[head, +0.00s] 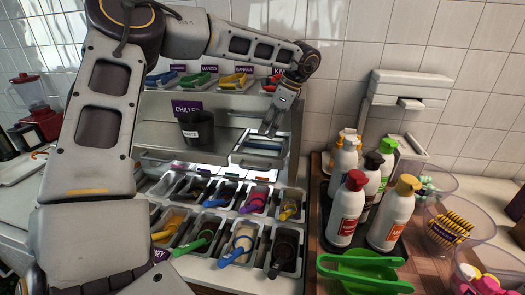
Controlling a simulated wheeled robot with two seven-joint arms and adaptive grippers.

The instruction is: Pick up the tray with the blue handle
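My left arm crosses the top of the head view, and its gripper (270,127) points down at the right end of the chilled shelf. The gripper is small and dark here, so I cannot tell whether its fingers are open. Just below it is a metal tray (240,158) with a bluish piece inside, partly covered by the gripper. Blue handles also show on the upper shelf, on a container (163,77), and in the lower rows, on a tray (222,245) with a blue scoop. I cannot tell which tray the task means. My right gripper is not in view.
A dark cup (196,130) stands on the chilled shelf. Several squeeze bottles (347,208) stand on a dark tray at the right. The lower topping rows are crowded.

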